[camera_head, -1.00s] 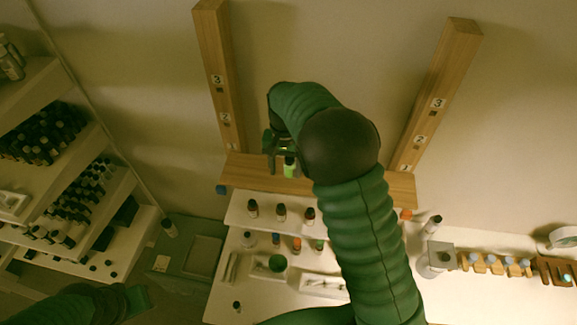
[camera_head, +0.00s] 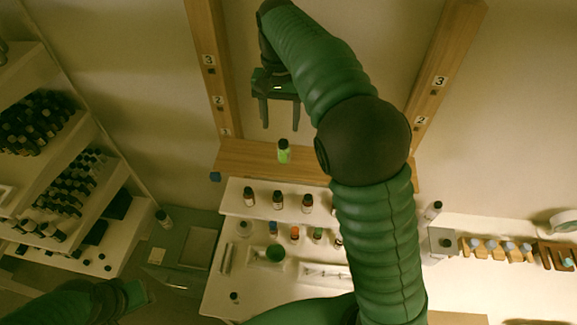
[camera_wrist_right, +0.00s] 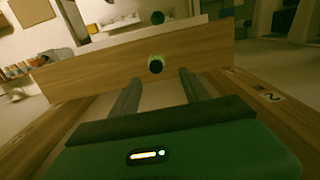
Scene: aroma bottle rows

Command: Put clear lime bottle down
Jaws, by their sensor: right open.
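The clear lime bottle (camera_head: 284,153), bright green with a dark cap, stands upright on the wooden shelf (camera_head: 245,160) between two wooden posts. In the right wrist view its dark cap (camera_wrist_right: 156,66) shows past the fingertips, with a green rim around it. My right gripper (camera_head: 281,127) is open and empty, above the bottle and apart from it. Its two fingers also show in the right wrist view (camera_wrist_right: 160,85), spread with nothing between them. My left gripper (camera_head: 135,295) is at the lower left, away from the shelf; its fingers are not clear.
Three dark-capped bottles (camera_head: 278,200) stand on a white step below the shelf, with several small bottles, a green bowl (camera_head: 275,252) and a tray lower down. The numbered posts (camera_head: 212,75) flank my right gripper. A bottle rack (camera_head: 497,250) is at right.

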